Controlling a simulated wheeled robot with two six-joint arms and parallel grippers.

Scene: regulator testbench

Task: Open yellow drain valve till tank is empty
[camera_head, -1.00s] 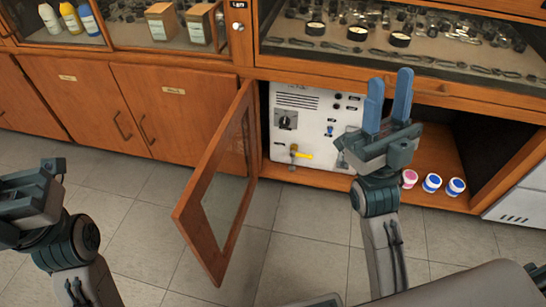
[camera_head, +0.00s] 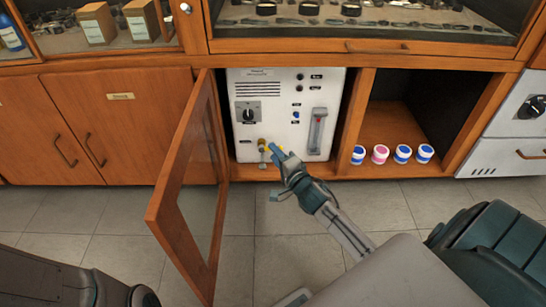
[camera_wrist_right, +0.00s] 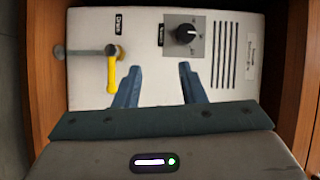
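The yellow drain valve lever (camera_head: 263,141) sits low on the white regulator panel (camera_head: 330,85), mostly behind my right gripper in the head view. In the right wrist view the yellow lever (camera_wrist_right: 112,75) lies outside the fingers, just left of the left one; contact cannot be told. My right gripper (camera_head: 272,150) is in front of the panel, and the wrist view shows its fingers (camera_wrist_right: 160,68) apart with nothing between them. A clear vertical gauge (camera_head: 317,131) is on the panel's right side; its level is too small to read. My left gripper is out of view.
The open cabinet door (camera_head: 168,196) with a glass pane swings out left of the panel. Several small jars (camera_head: 380,154) stand in the compartment to the right. A black knob (camera_head: 248,113) is above the valve.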

